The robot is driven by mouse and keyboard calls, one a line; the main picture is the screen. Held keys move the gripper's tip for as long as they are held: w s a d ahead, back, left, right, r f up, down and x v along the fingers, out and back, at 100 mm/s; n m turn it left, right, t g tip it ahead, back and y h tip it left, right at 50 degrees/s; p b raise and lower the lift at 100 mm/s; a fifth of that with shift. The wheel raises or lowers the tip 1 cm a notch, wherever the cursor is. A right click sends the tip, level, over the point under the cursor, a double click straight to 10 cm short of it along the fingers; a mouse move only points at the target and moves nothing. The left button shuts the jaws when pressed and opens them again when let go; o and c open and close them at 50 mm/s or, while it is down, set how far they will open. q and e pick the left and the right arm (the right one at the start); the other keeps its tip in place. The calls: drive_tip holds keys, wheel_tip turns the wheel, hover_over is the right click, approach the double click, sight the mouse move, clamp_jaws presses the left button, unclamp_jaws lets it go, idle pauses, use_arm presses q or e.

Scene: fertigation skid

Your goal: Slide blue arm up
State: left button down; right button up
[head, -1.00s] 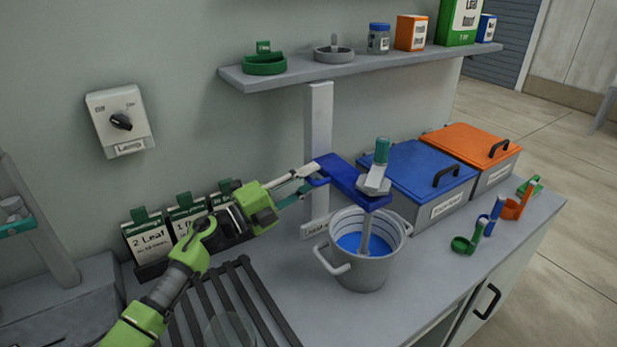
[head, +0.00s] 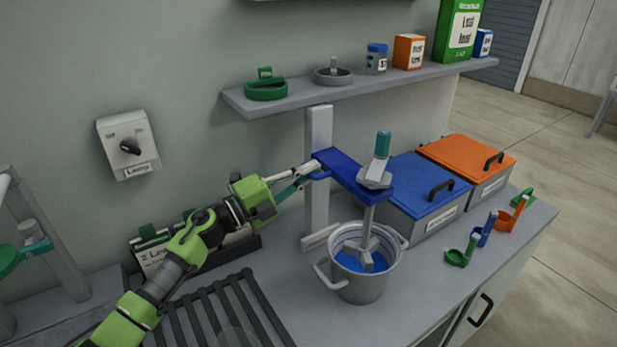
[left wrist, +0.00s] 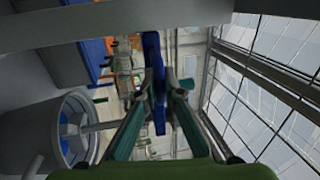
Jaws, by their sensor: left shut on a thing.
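The stirrer's shaft and paddle (head: 367,240) hang over the grey bucket (head: 362,288), with the paddle near the blue liquid. My left gripper (head: 312,176) is shut on the blue arm near the post. In the left wrist view the blue arm (left wrist: 152,65) stands between the fingers. My right gripper is not in view.
Blue (head: 418,180) and orange (head: 462,152) lidded bins stand right of the bucket. Several scoops (head: 460,256) lie at the counter's right. A shelf (head: 360,80) with jars and boxes is above. A dark slatted rack (head: 222,312) lies at the front left.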

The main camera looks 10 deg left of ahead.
use_arm(q)
wheel_tip(320, 180, up, 11)
drive_tip(key=p, duration=0.6)
drive_tip(key=shift+f, duration=0.15)
drive_tip(key=shift+a, duration=0.1)
drive_tip(key=c, duration=2.4)
unclamp_jaws()
drive_tip(key=shift+o, duration=1.2)
drive_tip(key=shift+f, duration=0.15)
drive_tip(key=shift+f, duration=0.1)
drive_tip(key=v, duration=1.1)
drive_tip(key=shift+s+a, duration=0.2)
drive_tip(key=shift+s, duration=0.15)
